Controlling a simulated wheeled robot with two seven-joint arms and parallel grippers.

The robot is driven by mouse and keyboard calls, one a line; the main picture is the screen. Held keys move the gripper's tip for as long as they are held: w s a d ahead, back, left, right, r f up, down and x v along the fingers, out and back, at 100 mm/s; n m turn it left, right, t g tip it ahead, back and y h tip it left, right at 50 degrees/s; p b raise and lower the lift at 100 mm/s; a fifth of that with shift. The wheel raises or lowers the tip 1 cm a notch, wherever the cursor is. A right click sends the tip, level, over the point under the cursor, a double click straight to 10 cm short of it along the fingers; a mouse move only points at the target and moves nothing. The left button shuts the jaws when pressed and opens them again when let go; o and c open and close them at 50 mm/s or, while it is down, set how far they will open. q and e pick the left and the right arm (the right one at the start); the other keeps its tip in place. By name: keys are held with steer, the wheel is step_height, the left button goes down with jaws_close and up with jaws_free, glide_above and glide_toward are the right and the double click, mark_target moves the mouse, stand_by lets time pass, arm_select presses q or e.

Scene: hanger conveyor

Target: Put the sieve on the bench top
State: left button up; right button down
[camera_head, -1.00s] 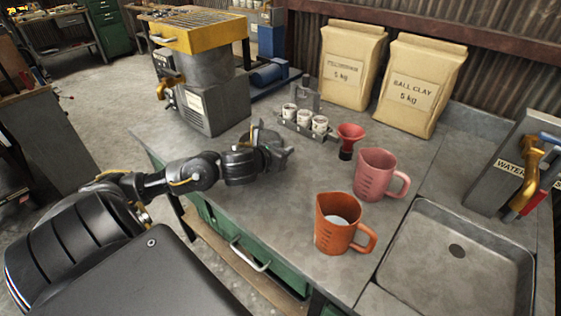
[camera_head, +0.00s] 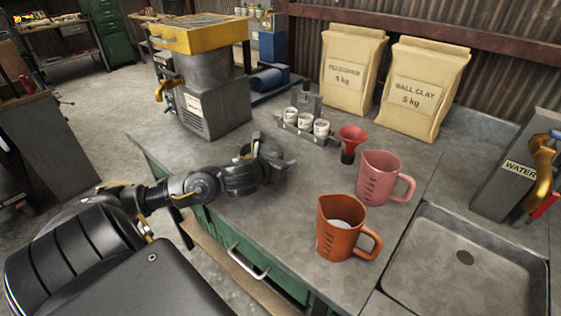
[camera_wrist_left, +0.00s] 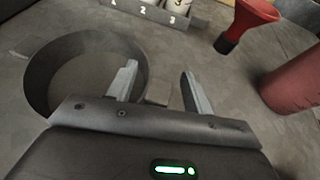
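The sieve (camera_wrist_left: 38,82) shows in the left wrist view as a dark round ring, apparently resting on the bench top (camera_head: 285,215). In the head view my arm largely hides it. My left gripper (camera_head: 284,165) is low over the bench, left of the pink jug. In the left wrist view the fingers of this gripper (camera_wrist_left: 158,70) are apart. The left finger overlaps the ring's right edge in the picture; I cannot tell if they touch. A small grey piece shows between the fingers, and nothing is gripped. My right gripper is not in view.
A pink jug (camera_head: 377,177), an orange jug (camera_head: 341,232) and a red funnel-like piece (camera_head: 351,135) stand to the right. A rack of small cups (camera_head: 306,133) is behind. A machine with a yellow top (camera_head: 203,85) stands back left. A sink (camera_head: 450,285) lies at right.

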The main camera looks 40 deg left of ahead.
arm_select(q)
steer(key=shift+s+r, duration=0.1)
steer(key=shift+s, duration=0.3)
steer(key=b+v, duration=0.1)
steer(key=v, duration=0.4)
steer(key=shift+s, duration=0.15)
steer(key=shift+s+d+r+p, duration=0.1)
steer(key=shift+d+r+p, duration=0.2)
steer(key=shift+p, duration=0.3)
steer(key=shift+s+d+r+p, duration=0.15)
steer(key=shift+s+r+p, duration=0.1)
steer(key=shift+p, duration=0.4)
steer(key=p+v, duration=0.1)
steer(key=p, duration=0.1)
steer(key=p+v, duration=0.3)
steer(key=p, duration=0.1)
steer(key=shift+s+a, duration=0.3)
steer(key=shift+s, duration=0.2)
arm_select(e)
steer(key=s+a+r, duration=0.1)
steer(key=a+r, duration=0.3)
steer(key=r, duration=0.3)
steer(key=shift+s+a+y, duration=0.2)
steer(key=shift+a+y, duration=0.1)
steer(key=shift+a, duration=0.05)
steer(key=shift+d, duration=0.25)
